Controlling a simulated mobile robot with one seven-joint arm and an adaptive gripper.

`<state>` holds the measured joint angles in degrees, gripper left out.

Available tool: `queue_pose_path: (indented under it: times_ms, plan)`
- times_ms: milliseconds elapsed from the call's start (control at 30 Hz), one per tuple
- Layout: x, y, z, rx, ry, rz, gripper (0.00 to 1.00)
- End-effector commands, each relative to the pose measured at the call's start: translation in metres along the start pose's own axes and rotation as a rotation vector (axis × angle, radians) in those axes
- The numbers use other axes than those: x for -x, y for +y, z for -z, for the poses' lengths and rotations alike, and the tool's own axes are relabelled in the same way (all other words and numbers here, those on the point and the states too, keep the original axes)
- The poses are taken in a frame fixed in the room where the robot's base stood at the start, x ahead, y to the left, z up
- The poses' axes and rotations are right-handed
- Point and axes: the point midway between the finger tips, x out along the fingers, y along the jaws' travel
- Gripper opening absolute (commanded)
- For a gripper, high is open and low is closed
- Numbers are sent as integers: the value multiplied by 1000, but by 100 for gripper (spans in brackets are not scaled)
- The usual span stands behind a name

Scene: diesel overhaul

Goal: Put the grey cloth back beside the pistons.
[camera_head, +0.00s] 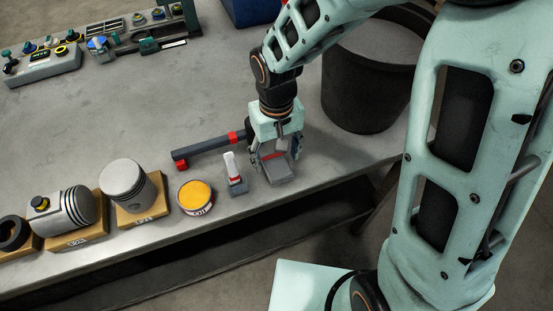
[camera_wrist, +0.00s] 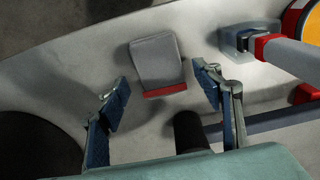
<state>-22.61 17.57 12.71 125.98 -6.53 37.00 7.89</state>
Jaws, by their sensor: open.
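The grey cloth (camera_head: 280,176) looks like a flat folded pad with a red band along one edge. It lies on the bench near its front edge, and shows whole in the wrist view (camera_wrist: 156,60). My gripper (camera_head: 275,157) is open and points down over the cloth. In the wrist view the cloth lies between and beyond the spread fingers (camera_wrist: 163,80), with nothing held. Two grey pistons stand to the left: one upright (camera_head: 124,180) and one lying on its side (camera_head: 62,212), each on a wooden block. My fingers partly hide the cloth in the head view.
A yellow-topped can (camera_head: 197,195) and a white-and-red tool in a grey holder (camera_head: 236,184) stand between cloth and pistons. A dark bar with red parts (camera_head: 208,150) lies behind. A dark bin (camera_head: 365,95) stands right. The bench middle (camera_head: 130,105) is clear.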

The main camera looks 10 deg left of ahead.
Motion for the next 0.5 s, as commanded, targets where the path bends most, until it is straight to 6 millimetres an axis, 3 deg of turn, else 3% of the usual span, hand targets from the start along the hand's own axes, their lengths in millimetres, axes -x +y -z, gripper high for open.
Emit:
queue_pose_path:
  times_ms: [300, 500]
  plan:
    - [70, 0, 1, 0, 5, -1, 60]
    - [94, 0, 0, 0, 2, 0, 60]
